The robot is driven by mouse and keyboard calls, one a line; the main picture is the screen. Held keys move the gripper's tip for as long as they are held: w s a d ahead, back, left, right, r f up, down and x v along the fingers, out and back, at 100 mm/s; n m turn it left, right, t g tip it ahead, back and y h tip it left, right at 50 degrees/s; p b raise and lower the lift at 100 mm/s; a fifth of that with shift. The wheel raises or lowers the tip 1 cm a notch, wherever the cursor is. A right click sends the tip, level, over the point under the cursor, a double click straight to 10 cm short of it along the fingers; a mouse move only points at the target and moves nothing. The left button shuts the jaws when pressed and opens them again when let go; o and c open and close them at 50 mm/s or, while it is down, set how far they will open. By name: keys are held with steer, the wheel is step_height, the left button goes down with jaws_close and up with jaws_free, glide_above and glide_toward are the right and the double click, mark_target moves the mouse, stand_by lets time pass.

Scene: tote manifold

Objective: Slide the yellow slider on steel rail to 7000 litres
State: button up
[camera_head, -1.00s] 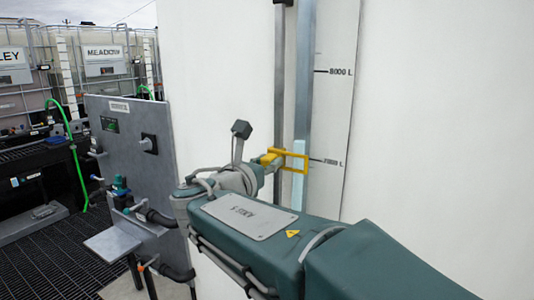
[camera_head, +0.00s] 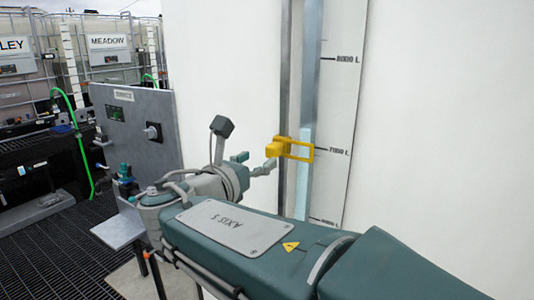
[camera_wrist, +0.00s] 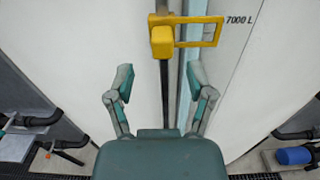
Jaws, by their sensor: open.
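The yellow slider (camera_head: 290,148) sits on the steel rail (camera_head: 285,85), its open frame reaching right across the pale blue sight tube (camera_head: 305,130) to the 7000 L mark on the scale board (camera_head: 341,110). In the wrist view the slider (camera_wrist: 163,40) is ahead of my gripper, with the 7000 L label right of its frame. My gripper (camera_wrist: 160,82) is open and empty, its two fingers spread on either side of the rail below the slider. In the head view my gripper (camera_head: 257,163) is just left of the slider, apart from it.
A grey panel (camera_head: 135,125) with a knob and valves stands left of my arm. Caged totes (camera_head: 110,60) and a green hose (camera_head: 75,130) are behind it. In the wrist view, dark pipes (camera_wrist: 35,120) are at left and a blue cylinder (camera_wrist: 293,156) is at lower right.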

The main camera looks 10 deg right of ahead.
steer(key=v, duration=0.6)
steer(key=shift+s, duration=0.1)
steer(key=s+d+f+m+g+y, duration=0.5)
steer(key=s+d+f+m+g, duration=0.25)
steer(key=d+f+m, duration=0.55)
steer(key=s+a+f+m+y, duration=0.4)
steer(key=s+f+m+y, duration=0.3)
steer(key=m, duration=0.7)
steer(key=shift+s+f+y, duration=0.4)
steer(key=shift+s+f, duration=0.45)
